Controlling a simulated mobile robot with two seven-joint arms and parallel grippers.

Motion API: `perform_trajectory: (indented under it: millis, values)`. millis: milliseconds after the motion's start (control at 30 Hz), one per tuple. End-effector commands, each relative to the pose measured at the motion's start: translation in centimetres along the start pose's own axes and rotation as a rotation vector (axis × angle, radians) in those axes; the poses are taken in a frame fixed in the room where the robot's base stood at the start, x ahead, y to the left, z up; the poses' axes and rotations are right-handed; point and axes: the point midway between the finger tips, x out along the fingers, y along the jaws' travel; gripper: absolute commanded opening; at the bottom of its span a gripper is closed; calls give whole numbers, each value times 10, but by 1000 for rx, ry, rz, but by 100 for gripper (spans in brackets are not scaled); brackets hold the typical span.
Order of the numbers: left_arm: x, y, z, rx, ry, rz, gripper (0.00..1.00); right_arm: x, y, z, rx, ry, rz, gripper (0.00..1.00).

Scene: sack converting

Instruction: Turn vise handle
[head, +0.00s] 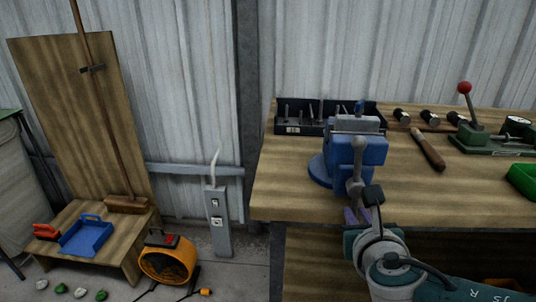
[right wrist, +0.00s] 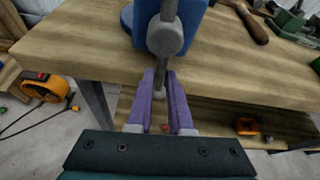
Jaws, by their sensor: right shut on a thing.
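The blue vise (head: 360,151) stands at the front edge of the wooden workbench. Its grey handle (head: 356,172) hangs roughly upright at the front of the vise, with a ball at its upper end. In the right wrist view the handle (right wrist: 165,38) passes through a round grey hub, and its lower end sits between the purple fingers. My right gripper (head: 357,215) comes from below right and is shut on the lower end of the handle; it also shows in the right wrist view (right wrist: 159,88). My left gripper is not in view.
The workbench (head: 290,185) holds a black tool tray (head: 300,128) behind the vise, a wooden-handled tool (head: 428,150), a green device with a red-knobbed lever (head: 474,130) and a green bin (head: 524,181). An orange blower (head: 167,262) stands on the floor at left.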

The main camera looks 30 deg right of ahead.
Motion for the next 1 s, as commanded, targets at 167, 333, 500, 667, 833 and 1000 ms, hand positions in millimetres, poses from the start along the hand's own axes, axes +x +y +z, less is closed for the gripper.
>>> perform_trajectory:
  millis: [167,333,500,667,833,1000]
  values:
    - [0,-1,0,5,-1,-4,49,1,-2,-2,-9,5,-5,0]
    - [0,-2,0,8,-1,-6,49,1,-2,-3,-9,6,-5,0]
    - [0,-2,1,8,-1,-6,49,1,-2,-3,-9,6,-5,26]
    - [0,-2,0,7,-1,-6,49,0,-1,-2,-8,4,-4,44]
    - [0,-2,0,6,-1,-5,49,0,-1,-1,-7,3,-3,49]
    - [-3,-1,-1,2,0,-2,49,-4,0,0,-7,3,-2,49]
